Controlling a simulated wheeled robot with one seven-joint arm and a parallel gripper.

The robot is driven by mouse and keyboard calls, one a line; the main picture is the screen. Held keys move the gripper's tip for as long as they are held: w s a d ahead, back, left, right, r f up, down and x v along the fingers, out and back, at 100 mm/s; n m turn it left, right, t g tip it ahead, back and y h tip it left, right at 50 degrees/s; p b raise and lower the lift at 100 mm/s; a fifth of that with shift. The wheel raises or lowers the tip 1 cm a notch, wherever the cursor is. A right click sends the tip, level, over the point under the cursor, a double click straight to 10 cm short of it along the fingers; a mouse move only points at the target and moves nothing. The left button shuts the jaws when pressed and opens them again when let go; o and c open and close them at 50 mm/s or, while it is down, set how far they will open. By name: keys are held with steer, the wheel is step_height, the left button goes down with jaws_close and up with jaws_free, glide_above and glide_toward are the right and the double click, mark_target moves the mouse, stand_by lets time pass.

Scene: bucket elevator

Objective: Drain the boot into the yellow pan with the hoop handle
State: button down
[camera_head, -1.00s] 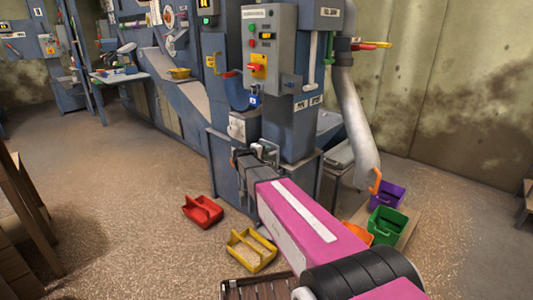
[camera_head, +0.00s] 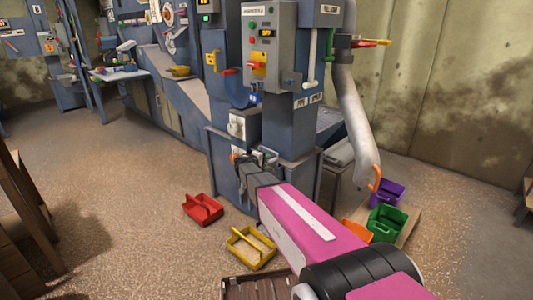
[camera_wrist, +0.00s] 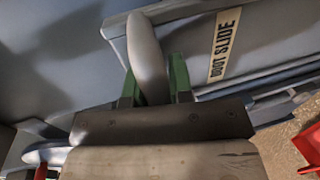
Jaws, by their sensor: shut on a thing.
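The yellow pan (camera_head: 251,248) stands on the floor left of my arm in the head view. A raised bar shows over it, and I cannot tell whether it holds grain or just shows a floor-coloured inside. My gripper (camera_wrist: 154,85) has its green fingers on both sides of a grey rounded handle (camera_wrist: 147,45) and is shut on it. The handle is beside a plate labelled "BOOT SLIDE" (camera_wrist: 224,45). In the head view my gripper (camera_head: 262,157) is at the lower front of the blue elevator boot (camera_head: 225,160), with its fingers too small to make out.
A red pan (camera_head: 203,209) stands on the floor left of the yellow one. Orange (camera_head: 357,231), green (camera_head: 386,223) and purple (camera_head: 388,193) bins stand right of my arm, under the grey spout (camera_head: 355,130).

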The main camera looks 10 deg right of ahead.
steer(key=shift+f, duration=1.3)
steer(key=c, duration=1.3)
jaws_free()
steer(key=shift+f, duration=0.1)
steer(key=v, duration=1.1)
steer(key=shift+d, duration=0.1)
